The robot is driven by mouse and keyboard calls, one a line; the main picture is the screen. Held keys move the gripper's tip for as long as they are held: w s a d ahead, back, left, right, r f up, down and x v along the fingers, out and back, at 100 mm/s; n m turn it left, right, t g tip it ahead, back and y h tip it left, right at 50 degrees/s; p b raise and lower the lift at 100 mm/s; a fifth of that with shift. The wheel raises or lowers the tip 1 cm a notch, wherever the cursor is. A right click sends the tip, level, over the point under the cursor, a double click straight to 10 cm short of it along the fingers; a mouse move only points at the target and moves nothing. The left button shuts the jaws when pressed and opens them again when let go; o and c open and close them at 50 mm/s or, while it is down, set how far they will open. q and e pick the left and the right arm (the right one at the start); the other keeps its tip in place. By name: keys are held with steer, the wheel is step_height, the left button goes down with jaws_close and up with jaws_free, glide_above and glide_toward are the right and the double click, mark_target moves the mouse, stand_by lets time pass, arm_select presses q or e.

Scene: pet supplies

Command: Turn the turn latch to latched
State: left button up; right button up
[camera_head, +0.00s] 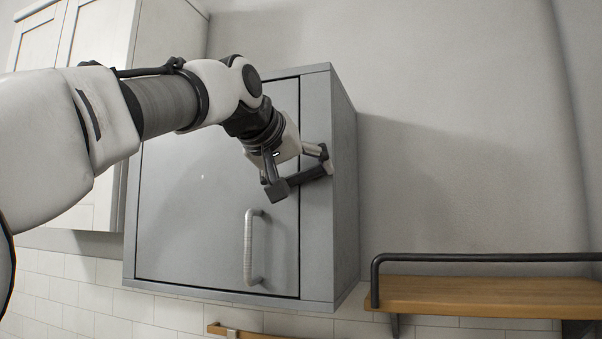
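The grey cabinet (190,220) hangs on the wall, and its door looks closed, with a vertical bar handle (250,248) near the door's right edge. My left gripper (303,176) is at the upper right of the door, over the seam between door and frame. Its two fingers are spread apart. A dark bar, which looks like the turn latch (306,175), lies between the fingertips and crosses the seam, tilted slightly up to the right. The fingers partly hide it, and I cannot tell whether they touch it. My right gripper is out of view.
A wooden shelf (480,291) with a dark rail (480,257) is at the lower right. A white cupboard (95,45) is at the upper left, behind my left arm. The wall right of the cabinet is bare.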

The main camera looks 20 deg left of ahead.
arm_select(q)
steer(key=shift+r+m+p, duration=0.2)
steer(key=shift+m+p, duration=0.2)
steer(key=shift+r+m+y, duration=0.1)
steer(key=shift+m+y, duration=0.9)
steer(key=o, duration=1)
steer(key=shift+w, duration=0.15)
